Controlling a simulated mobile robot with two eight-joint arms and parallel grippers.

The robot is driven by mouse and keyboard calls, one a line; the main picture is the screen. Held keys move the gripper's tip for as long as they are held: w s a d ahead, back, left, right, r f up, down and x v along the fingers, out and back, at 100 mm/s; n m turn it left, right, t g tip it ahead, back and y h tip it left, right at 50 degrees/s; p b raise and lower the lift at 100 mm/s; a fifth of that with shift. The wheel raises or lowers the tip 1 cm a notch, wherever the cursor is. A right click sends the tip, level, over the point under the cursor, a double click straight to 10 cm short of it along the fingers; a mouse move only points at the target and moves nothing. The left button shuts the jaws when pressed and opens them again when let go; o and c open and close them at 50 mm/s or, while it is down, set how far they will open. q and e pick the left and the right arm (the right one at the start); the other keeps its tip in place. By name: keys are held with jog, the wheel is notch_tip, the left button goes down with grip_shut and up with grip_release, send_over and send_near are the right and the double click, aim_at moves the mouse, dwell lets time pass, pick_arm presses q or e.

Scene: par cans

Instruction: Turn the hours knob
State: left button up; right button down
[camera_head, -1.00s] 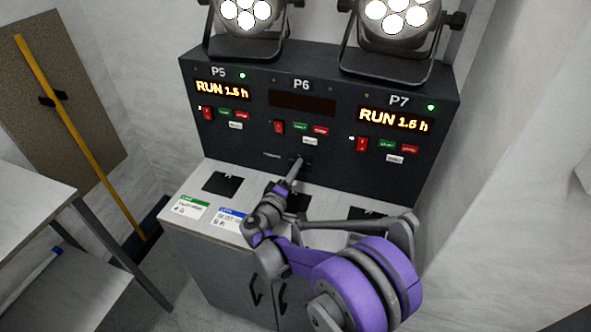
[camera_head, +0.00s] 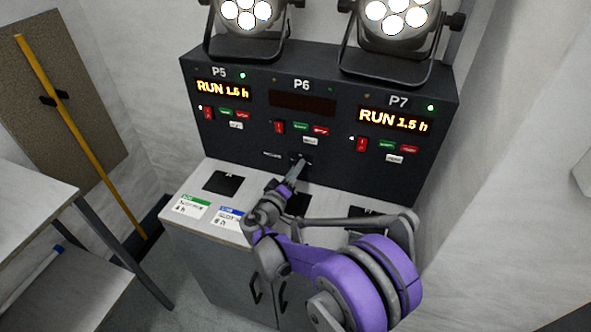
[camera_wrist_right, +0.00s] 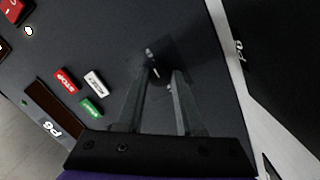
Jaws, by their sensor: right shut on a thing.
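The hours knob (camera_head: 302,158) is a small dark knob low on the front of the black panel, under the P6 section. It shows in the right wrist view as a dark shape with pale marks (camera_wrist_right: 152,62). My right gripper (camera_head: 298,165) reaches up to it from the front, its fingertips at the knob. In the right wrist view the two grey fingers (camera_wrist_right: 163,74) are shut on the knob, which they partly hide. The P6 display (camera_head: 303,102) is dark. My left gripper is not in view.
The P5 display (camera_head: 222,90) and P7 display (camera_head: 395,119) read RUN 1.5 h, each with a green light. Red switches and small buttons sit above the knob. Two lit lamps (camera_head: 396,14) stand on top. A white counter (camera_head: 190,190) with labels lies below.

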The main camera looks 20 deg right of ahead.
jog(key=c, duration=0.5)
grip_release()
jog(key=shift+c, duration=0.2)
jog(key=shift+a, duration=0.1)
jog(key=v, duration=1)
jog(key=shift+s+a, duration=0.2)
jog(key=shift+s, duration=0.15)
